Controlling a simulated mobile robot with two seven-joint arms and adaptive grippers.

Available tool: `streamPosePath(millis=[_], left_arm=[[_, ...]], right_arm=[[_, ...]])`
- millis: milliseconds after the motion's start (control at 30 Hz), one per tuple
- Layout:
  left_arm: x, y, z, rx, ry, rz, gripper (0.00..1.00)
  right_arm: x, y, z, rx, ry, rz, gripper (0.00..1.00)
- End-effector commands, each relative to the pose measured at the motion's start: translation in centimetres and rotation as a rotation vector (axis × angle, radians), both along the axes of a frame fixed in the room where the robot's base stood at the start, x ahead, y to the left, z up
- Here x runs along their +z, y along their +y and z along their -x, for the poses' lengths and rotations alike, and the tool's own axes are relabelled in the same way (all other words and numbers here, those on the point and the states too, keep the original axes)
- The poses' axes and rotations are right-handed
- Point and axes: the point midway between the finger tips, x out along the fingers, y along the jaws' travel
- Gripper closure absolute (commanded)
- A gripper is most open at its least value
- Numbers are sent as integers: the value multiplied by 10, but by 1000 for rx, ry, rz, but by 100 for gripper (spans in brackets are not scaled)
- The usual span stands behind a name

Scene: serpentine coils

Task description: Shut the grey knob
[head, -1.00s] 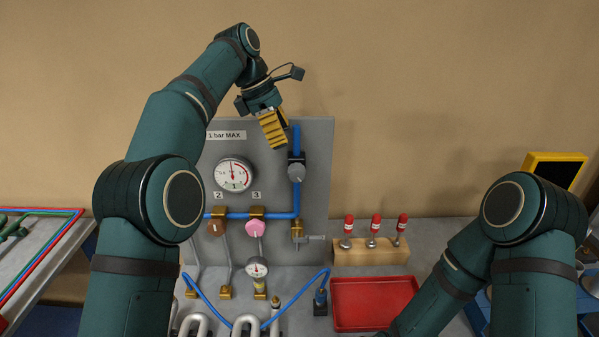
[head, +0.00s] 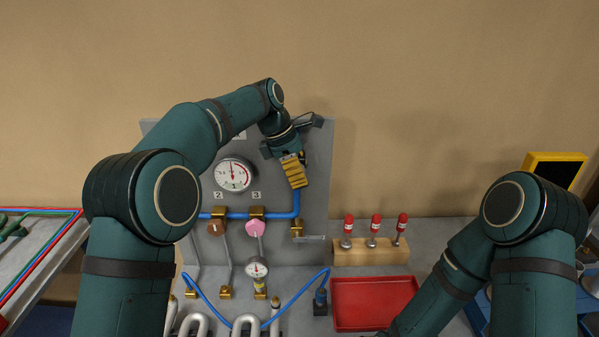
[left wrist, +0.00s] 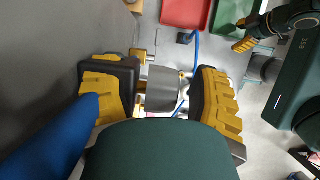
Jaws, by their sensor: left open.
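The grey knob (left wrist: 163,88) shows in the left wrist view, between the two yellow-padded fingers of my left gripper (head: 294,172), with gaps on both sides. In the head view the gripper hides the knob, in front of the blue pipe (head: 297,202) on the grey panel (head: 318,165). My left gripper is open, its fingers pointing down towards the panel. In the left wrist view, what appears to be my right gripper (left wrist: 246,43) shows at the upper right, too small to tell its jaws.
A round gauge (head: 234,173), a brown knob (head: 216,229) and a pink knob (head: 255,228) are left of my gripper. A wooden block (head: 370,257) with red-topped pieces and a red tray (head: 372,304) are at the lower right. The wall area right of the panel is clear.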

Motion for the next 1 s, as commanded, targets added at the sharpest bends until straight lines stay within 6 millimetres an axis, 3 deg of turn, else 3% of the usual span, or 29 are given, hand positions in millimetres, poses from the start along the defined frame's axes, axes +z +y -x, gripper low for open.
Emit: streamPosePath(millis=[100,133,300,733,1000], left_arm=[[0,0,0,0,0,0,38],[0,0,0,0,0,0,43],[0,0,0,0,0,0,100],[-1,1,0,0,4,28,100],[0,2,0,3,6,176,100]], right_arm=[[0,0,0,0,0,0,31],[0,0,0,0,0,0,31],[0,0,0,0,0,0,31],[0,0,0,0,0,0,31],[0,0,0,0,0,0,31]])
